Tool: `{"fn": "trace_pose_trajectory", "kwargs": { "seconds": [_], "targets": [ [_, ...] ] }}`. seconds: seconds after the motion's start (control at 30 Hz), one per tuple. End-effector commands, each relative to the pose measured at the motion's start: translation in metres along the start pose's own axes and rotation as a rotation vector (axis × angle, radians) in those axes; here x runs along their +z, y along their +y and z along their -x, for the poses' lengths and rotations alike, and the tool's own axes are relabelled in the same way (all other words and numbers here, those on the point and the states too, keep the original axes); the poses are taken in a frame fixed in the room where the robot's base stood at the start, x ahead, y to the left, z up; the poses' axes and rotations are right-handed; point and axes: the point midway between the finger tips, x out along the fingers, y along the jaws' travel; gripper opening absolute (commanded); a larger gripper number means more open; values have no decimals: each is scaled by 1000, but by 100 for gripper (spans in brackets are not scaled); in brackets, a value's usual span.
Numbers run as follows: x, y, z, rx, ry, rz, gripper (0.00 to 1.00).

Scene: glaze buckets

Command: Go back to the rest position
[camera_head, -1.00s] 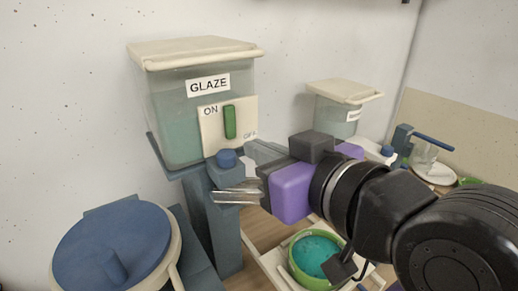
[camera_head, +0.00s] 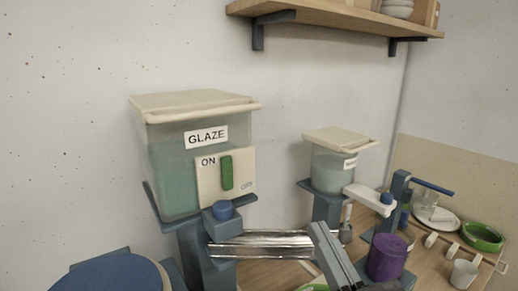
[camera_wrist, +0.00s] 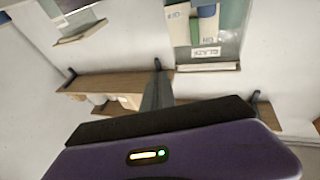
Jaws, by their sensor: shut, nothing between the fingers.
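My gripper (camera_head: 213,245) is in the lower middle of the head view, its two silver fingers pointing left and close together, with nothing seen between them. Its fingertips appear in front of the blue stand of the large glaze dispenser (camera_head: 170,175), below its blue knob (camera_head: 222,210); I cannot tell the gap in depth. The dispenser has a GLAZE label and a green switch (camera_head: 227,172) between ON and OFF. In the wrist view my purple gripper body fills the bottom and the dispenser (camera_wrist: 232,30) appears upside down.
A wooden shelf (camera_head: 335,14) hangs above. A smaller dispenser (camera_head: 333,172) stands behind. A purple rounded thing (camera_head: 387,258), a white cup (camera_head: 464,274) and a green bowl (camera_head: 482,236) are at right. A blue round lid (camera_head: 110,274) is at lower left. The wall before the shelf is clear.

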Motion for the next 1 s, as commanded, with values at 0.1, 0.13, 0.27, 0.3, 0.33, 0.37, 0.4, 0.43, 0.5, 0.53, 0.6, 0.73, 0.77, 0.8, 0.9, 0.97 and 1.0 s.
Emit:
{"fn": "trace_pose_trajectory", "kwargs": {
  "seconds": [0.1,0.13,0.27,0.3,0.33,0.37,0.4,0.43,0.5,0.53,0.6,0.73,0.77,0.8,0.9,0.97,1.0],
  "targets": [
    [32,13,37,34,-14,21,0],
    [39,16,46,41,-16,26,0],
    [65,26,88,71,-35,44,0],
    [72,29,101,79,-42,49,0],
    [78,30,111,86,-49,53,0],
    [83,32,122,92,-57,57,0],
    [89,34,136,100,-67,62,0],
    [94,35,146,106,-77,66,0],
    [105,37,171,120,-102,71,0],
    [109,38,182,126,-113,73,0],
    [118,39,208,141,-144,78,0],
    [135,38,256,169,-217,79,0],
    [138,38,268,177,-237,78,0],
    [143,37,283,187,-267,77,0],
    [156,34,322,213,-353,71,0],
    [164,32,343,228,-411,64,0],
    [168,30,356,239,-446,58,0]
  ]
}}
